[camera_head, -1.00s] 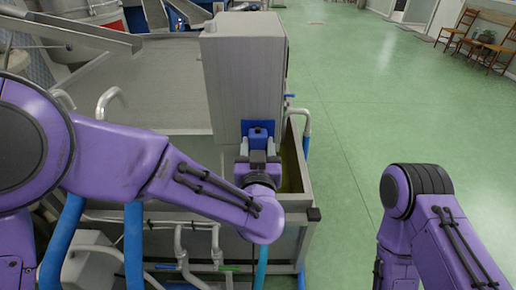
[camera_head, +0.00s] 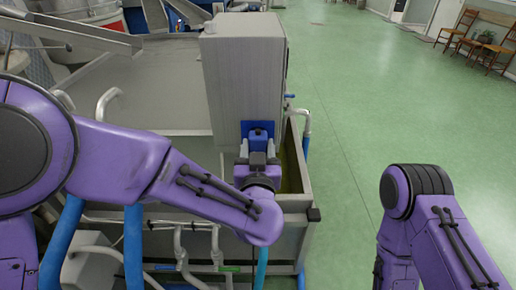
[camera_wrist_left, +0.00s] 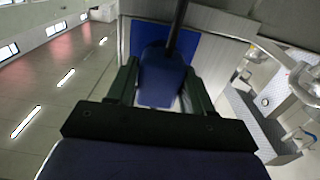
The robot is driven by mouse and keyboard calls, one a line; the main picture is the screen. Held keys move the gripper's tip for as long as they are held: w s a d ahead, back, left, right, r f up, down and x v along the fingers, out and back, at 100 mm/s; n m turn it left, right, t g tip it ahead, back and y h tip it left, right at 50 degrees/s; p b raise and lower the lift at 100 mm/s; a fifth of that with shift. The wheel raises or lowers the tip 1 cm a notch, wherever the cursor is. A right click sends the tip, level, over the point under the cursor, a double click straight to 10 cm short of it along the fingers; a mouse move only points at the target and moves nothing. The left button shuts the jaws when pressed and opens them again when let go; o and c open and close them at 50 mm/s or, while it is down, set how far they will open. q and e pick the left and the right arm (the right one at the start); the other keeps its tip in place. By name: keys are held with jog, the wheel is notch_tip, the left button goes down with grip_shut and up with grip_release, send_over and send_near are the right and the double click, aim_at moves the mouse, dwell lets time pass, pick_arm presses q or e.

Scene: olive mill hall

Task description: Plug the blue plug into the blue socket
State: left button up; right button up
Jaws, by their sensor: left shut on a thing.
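The blue plug (camera_head: 259,139) is held between the fingers of my left gripper (camera_head: 258,149), in front of the grey box. It also shows in the left wrist view (camera_wrist_left: 160,82), with a dark finger on each side. The blue socket (camera_head: 246,125) is a blue plate on the lower front of the box. In the left wrist view its plate (camera_wrist_left: 204,52) shows right behind the plug. The plug covers the middle of the socket, and I cannot tell whether they touch or how deep the plug sits. My right gripper is not in view.
The grey box (camera_head: 243,80) stands over a metal tank (camera_head: 130,90) with pipes and blue hoses below. A white bent pipe (camera_head: 304,116) stands right of the box. The green floor (camera_head: 350,90) is open to the right.

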pick_arm(q)
jog(key=shift+p, duration=0.35)
dwell(0.7)
jog(key=shift+w, duration=0.55)
dwell(0.3)
jog(key=o, duration=1.1)
jog(key=shift+c, duration=0.2)
jog(key=shift+s, duration=0.1)
jog(key=shift+s, duration=0.3)
jog(key=s+b, duration=0.2)
jog(key=s, duration=0.7)
jog(key=shift+s, duration=0.4)
